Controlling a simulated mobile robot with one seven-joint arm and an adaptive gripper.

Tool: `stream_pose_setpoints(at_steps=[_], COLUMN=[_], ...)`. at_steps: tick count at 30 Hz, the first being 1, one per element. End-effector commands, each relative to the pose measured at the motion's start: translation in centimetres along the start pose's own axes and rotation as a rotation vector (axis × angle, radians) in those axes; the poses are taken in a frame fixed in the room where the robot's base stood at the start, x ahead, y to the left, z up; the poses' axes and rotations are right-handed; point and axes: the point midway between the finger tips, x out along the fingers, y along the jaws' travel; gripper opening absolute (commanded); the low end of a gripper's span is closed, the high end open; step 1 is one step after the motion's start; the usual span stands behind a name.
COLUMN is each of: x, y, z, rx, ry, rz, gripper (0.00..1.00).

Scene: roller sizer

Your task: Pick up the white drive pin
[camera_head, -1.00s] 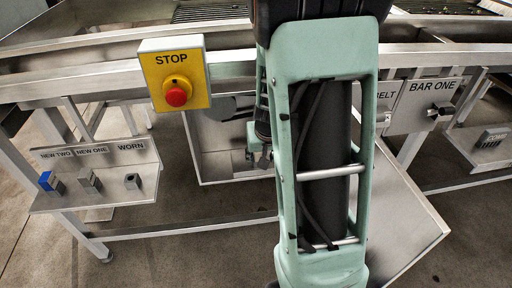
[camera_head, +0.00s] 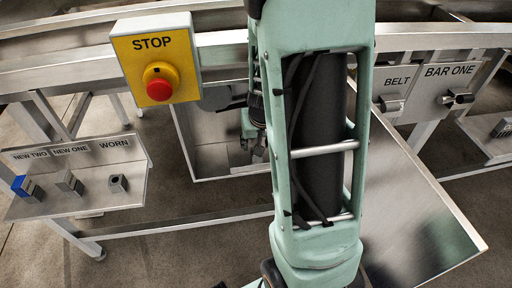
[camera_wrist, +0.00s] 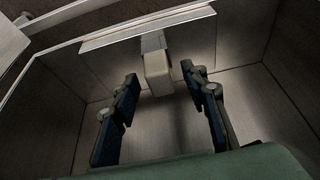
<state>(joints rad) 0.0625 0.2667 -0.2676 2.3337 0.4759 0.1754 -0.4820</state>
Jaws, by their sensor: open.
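A pale, off-white block-shaped piece, which looks like the white drive pin (camera_wrist: 157,74), shows in the wrist view. It sticks out from a grey metal mount under a ledge, inside a metal-walled bay. My gripper (camera_wrist: 160,84) is open, with one dark finger on each side of the piece in the picture. No contact with it shows, and the depth between them is hard to tell. In the head view my gripper (camera_head: 257,150) is partly hidden behind my green arm, in front of the open metal bay (camera_head: 205,178). I cannot make out the pin there.
A yellow STOP box (camera_head: 190,56) with a red button is left of my arm. A tray labelled NEW TWO, NEW ONE and WORN (camera_head: 90,205) holds small blocks at the left. A BELT and BAR ONE panel (camera_head: 425,105) and a sloping metal sheet (camera_head: 415,220) are at the right.

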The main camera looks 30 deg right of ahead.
Motion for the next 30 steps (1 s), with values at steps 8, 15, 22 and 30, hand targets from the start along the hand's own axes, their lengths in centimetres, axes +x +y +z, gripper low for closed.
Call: stream_pose_setpoints(at_steps=[8,15,22,30], x=[0.92,0.9,0.9,0.78], y=[-0.11,-0.09,-0.08,-0.07], z=[0.76,0.73,0.72,0.61], rx=[0.001,0.001,0.001,0.001], ry=[0.0,0.0,0.0,0.0], rz=[0.0,0.0,0.0,0.0], gripper=[0.41,0.24,0.01,0.01])
